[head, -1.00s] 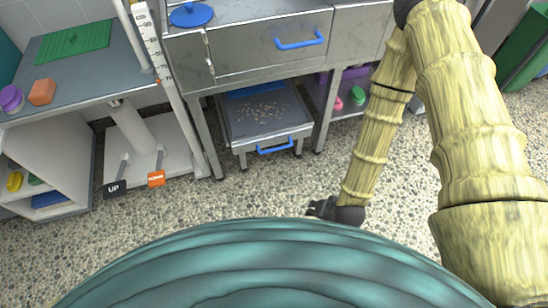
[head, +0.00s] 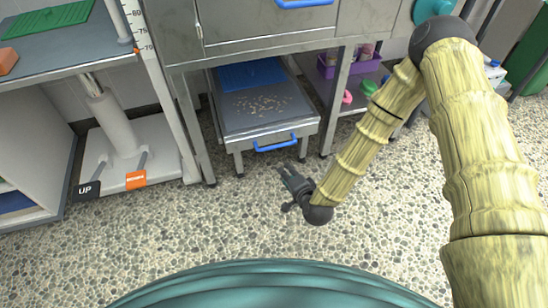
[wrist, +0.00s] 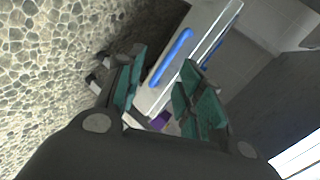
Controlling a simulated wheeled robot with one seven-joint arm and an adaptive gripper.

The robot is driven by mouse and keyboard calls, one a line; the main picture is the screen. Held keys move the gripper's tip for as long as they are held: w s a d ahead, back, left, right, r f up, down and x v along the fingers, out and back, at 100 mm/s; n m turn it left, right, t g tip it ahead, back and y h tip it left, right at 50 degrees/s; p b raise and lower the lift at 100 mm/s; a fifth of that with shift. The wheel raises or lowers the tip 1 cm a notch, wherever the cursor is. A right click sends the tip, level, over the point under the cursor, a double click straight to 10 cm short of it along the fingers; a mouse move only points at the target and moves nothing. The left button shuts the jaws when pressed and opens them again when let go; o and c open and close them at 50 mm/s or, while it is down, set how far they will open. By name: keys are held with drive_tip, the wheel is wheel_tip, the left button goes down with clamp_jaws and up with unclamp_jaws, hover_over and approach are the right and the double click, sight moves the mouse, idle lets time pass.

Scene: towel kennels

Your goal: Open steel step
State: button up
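The steel step (head: 262,112) is a low metal platform with crumbs on top, standing under the steel bench. A blue bar handle (head: 275,143) is on its front face. My gripper (head: 284,176) is open and empty, low over the pebbled floor, in front of the step and a short way from the handle. In the wrist view, my gripper's teal finger pads (wrist: 160,92) are spread apart. The blue handle (wrist: 171,57) shows beyond them, roughly between the pads and not touched.
The steel bench's legs (head: 191,130) stand beside the step. Left is a white pedestal base with an UP pedal (head: 88,189) and an orange pedal (head: 136,179). Right is a low shelf with a purple basket (head: 328,66). The pebbled floor in front is clear.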

sight(274, 147)
drive_tip(key=shift+w+a+f+m+t+b, duration=0.6)
drive_tip(key=shift+w+a+f+b, duration=0.3)
drive_tip(key=shift+w+b, duration=1.65)
drive_tip(key=shift+w+a+f+m+t+b, duration=0.75)
drive_tip(key=shift+w+b, duration=1)
drive_tip(key=shift+w, duration=1.5)
drive_tip(key=shift+w+a+f+m+t+b, duration=0.4)
drive_tip(key=shift+w+a+f+b, duration=0.6)
drive_tip(key=shift+w+b, duration=1.55)
drive_tip(key=shift+w+p, duration=0.35)
drive_tip(key=shift+p, duration=0.05)
clamp_jaws()
